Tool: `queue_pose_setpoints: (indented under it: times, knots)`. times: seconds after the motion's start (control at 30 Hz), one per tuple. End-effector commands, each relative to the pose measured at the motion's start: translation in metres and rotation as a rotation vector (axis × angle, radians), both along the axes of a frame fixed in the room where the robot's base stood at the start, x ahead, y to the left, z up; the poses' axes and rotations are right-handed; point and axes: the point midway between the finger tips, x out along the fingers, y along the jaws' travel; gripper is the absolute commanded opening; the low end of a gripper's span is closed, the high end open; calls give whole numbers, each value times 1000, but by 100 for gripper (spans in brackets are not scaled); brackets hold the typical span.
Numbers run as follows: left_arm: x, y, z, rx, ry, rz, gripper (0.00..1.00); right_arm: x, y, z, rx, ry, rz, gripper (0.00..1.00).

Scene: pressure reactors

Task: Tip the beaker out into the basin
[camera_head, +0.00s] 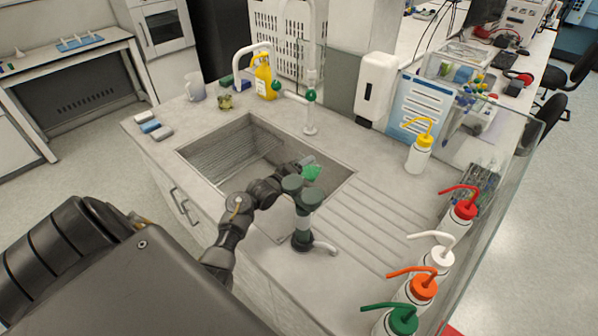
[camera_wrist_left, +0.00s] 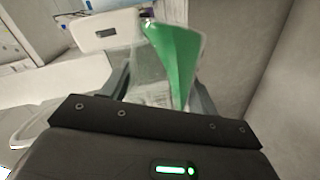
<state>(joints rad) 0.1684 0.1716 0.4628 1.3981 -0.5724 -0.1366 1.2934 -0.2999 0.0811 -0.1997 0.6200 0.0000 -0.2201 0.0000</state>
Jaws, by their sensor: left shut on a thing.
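A clear beaker with green liquid (camera_head: 312,173) is held by my left gripper (camera_head: 304,168) over the right part of the sink basin (camera_head: 204,158). The left wrist view shows the beaker (camera_wrist_left: 150,68) between the two fingers of the gripper (camera_wrist_left: 161,95), which is shut on it. The beaker is tilted: the green liquid (camera_wrist_left: 180,60) lies as a slanted wedge along one wall and reaches up near the rim. I cannot tell whether any liquid is leaving it. My arm hides part of the basin. My right gripper is not in view.
A tap (camera_head: 310,110) stands behind the basin. Several wash bottles, among them a yellow-capped one (camera_head: 418,153) and a red-capped one (camera_head: 458,218), line the right side. A mug (camera_head: 195,88) and yellow bottle (camera_head: 264,80) stand behind. The ribbed drainboard (camera_head: 372,210) is clear.

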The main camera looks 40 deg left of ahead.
Motion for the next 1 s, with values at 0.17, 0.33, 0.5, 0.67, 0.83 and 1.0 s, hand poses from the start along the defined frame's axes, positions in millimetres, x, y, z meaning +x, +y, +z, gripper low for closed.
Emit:
queue_pose_setpoints:
  times: [0.17,0.33,0.5,0.67,0.83,1.0]
  knots:
    - [2,-5,14,-285,-72,1,34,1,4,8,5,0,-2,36]
    - [2,-5,23,-540,-138,1,34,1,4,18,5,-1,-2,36]
    - [1,-3,27,-690,-177,0,34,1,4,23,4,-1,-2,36]
    - [1,-3,28,-741,-189,-2,34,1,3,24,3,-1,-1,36]
    - [1,-3,28,-743,-190,-2,34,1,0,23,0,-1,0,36]
    - [1,-3,27,-742,-189,-1,34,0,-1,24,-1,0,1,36]
